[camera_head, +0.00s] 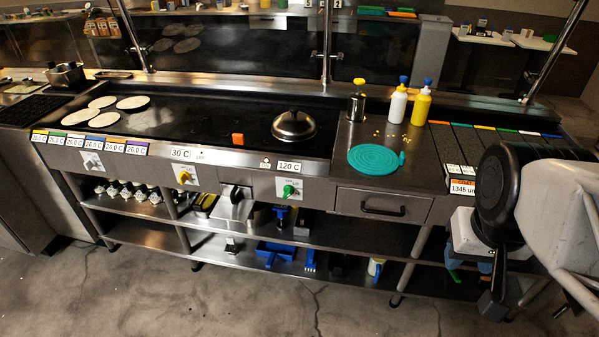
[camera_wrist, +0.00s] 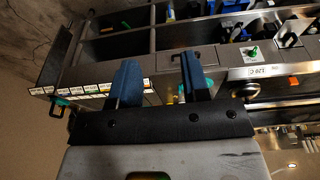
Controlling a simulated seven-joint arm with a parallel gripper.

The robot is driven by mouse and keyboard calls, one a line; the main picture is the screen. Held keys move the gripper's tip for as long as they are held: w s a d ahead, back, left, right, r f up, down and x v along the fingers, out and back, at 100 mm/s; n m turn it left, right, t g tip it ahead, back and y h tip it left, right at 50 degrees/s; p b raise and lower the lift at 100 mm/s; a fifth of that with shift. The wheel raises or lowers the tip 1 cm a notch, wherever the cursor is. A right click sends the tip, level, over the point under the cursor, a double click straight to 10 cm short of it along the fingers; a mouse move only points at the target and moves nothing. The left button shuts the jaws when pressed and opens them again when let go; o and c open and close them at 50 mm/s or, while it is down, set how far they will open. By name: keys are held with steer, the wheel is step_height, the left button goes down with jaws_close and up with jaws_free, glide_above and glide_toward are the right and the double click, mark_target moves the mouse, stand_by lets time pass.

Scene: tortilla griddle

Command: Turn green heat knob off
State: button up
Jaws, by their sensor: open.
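The green heat knob (camera_head: 289,190) sits on a white plate on the front panel of the griddle, below and beside the "120 C" label (camera_head: 289,167). It also shows in the wrist view (camera_wrist: 252,52), right of my fingers, with the label upside down. My gripper (camera_head: 470,264) is at the right in the head view, low in front of the counter and well apart from the knob. Its two blue fingers are spread with nothing held between them in the wrist view (camera_wrist: 160,75). The exact angle of the knob's pointer is too small to tell.
A yellow knob (camera_head: 184,177) is farther left on the panel. A drawer (camera_head: 383,206) with a black handle lies between the green knob and my gripper. A metal dome (camera_head: 294,126) and an orange block (camera_head: 238,139) are on the griddle. The floor in front is clear.

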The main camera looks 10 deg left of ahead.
steer(key=w+f+n+g+h, duration=0.2)
steer(key=w+f+n+h, duration=0.15)
steer(key=w, duration=0.45)
steer(key=w+f+n+g+h, duration=0.1)
steer(key=w+f+n+h, duration=0.15)
steer(key=w+h, duration=0.45)
steer(key=w+a+f+n+t+h, duration=0.2)
steer(key=w+a+f, duration=0.25)
steer(key=w, duration=0.35)
steer(key=w+a+f+n+t+h, duration=0.25)
steer(key=w+a, duration=0.25)
steer(key=w, duration=0.3)
steer(key=n+t+y, duration=1)
steer(key=n+t, duration=0.4)
steer(key=t, duration=0.3)
glide_toward(285, 197)
steer(key=w, duration=0.2)
steer(key=shift+w+d+r+g, duration=0.15)
steer(key=shift+d+r+g, duration=0.15)
steer(key=shift+r, duration=0.1)
steer(key=shift+w, duration=0.15)
steer(key=shift+x, duration=3.8)
